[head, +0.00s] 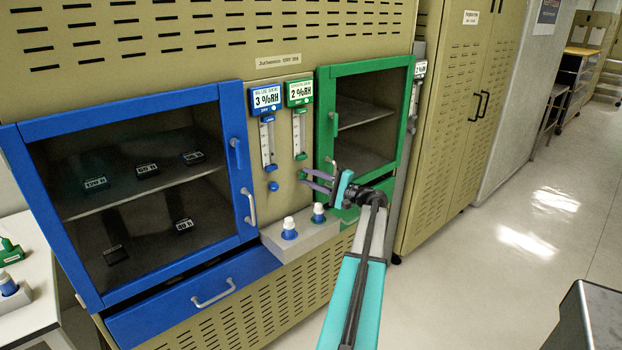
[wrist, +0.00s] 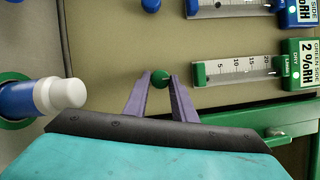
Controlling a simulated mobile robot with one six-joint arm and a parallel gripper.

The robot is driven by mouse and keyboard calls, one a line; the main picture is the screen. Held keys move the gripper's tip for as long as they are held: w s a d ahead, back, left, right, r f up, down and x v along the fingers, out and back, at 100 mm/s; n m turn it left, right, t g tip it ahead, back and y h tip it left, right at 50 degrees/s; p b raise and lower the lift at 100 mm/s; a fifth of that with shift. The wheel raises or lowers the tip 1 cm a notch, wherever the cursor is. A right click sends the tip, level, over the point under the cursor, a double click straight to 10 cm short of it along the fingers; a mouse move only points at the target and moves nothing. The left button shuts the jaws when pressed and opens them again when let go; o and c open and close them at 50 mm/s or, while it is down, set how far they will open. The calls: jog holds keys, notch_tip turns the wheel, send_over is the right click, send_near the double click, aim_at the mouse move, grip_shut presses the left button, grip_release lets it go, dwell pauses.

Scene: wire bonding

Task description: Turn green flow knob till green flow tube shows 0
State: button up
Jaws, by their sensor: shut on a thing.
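The green flow knob (wrist: 160,78) sits on the beige panel between the purple fingertips of my gripper (wrist: 160,80), which is shut on it. The green flow tube (wrist: 236,70) has marks 5, 10, 15 and 20 in the wrist view. Green shows at its low end, below the 5 mark; I cannot tell whether this is the float or an end fitting. The tube also shows in the head view (head: 299,134), under the green display (head: 299,91) reading 2 %RH.
The blue flow tube (head: 267,144), blue knob (head: 273,186) and blue display (head: 266,98), reading 3 %RH, are just left. Below is a ledge (head: 298,241) with two white-topped blue bottles. The green cabinet door (head: 326,120) stands close on the right.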

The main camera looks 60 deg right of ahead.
jog(key=o, duration=1)
jog(key=shift+s, duration=0.15)
jog(key=shift+s+d+f+b, duration=0.2)
jog(key=shift+s+b, duration=0.15)
jog(key=shift+s, duration=1.9)
jog(key=shift+s+d+f+b, duration=0.1)
jog(key=shift+s+f+b, duration=0.25)
jog(key=shift+s, duration=1.9)
jog(key=shift+s+d+f+b, duration=0.1)
jog(key=shift+s+b, duration=0.3)
jog(key=shift+s, duration=1.85)
jog(key=shift+r, duration=0.15)
